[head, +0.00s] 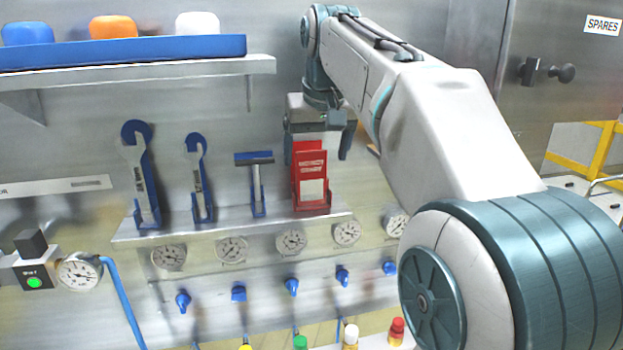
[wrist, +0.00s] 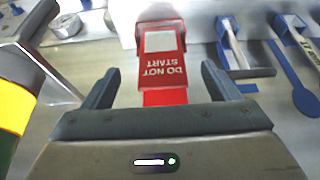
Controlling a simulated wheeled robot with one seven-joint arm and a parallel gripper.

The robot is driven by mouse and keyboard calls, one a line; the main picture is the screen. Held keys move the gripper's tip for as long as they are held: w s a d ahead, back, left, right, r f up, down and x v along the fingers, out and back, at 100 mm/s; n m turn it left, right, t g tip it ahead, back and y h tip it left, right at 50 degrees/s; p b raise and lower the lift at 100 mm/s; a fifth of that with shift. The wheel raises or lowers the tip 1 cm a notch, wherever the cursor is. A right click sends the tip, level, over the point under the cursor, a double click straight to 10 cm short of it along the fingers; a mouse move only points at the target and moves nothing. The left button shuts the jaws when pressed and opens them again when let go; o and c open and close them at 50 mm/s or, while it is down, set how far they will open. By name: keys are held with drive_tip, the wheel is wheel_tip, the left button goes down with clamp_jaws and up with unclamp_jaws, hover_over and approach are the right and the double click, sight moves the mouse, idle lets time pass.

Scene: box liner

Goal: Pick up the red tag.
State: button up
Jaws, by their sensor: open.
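The red tag (head: 312,172) stands upright in a red holder (head: 312,207) on the metal ledge, at the right end of the tool row. In the wrist view the tag (wrist: 163,68) shows a pale label and the words "DO NOT START". My gripper (head: 318,146) is above the tag, pointing down, with its fingers apart. In the wrist view my gripper's fingers (wrist: 158,82) are on either side of the tag, with visible gaps at both sides. Nothing is held.
Two wrenches (head: 146,180) and a T-shaped tool (head: 256,185) stand left of the tag on the ledge (head: 135,231). Gauges (head: 292,242) and blue valves (head: 291,286) are below. A shelf (head: 150,74) with a blue tray is at upper left.

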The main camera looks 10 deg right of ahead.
sight(312, 169)
drive_tip(key=x, duration=0.2)
drive_tip(key=p+x, duration=0.1)
drive_tip(key=x, duration=0.1)
drive_tip(key=shift+w+a+r, duration=0.1)
drive_tip(key=shift+w+r, duration=0.1)
drive_tip(key=shift+w, duration=0.1)
drive_tip(key=shift+f, duration=0.3)
drive_tip(key=shift+c, duration=0.3)
drive_tip(key=c, duration=1)
drive_tip(key=shift+r, duration=0.15)
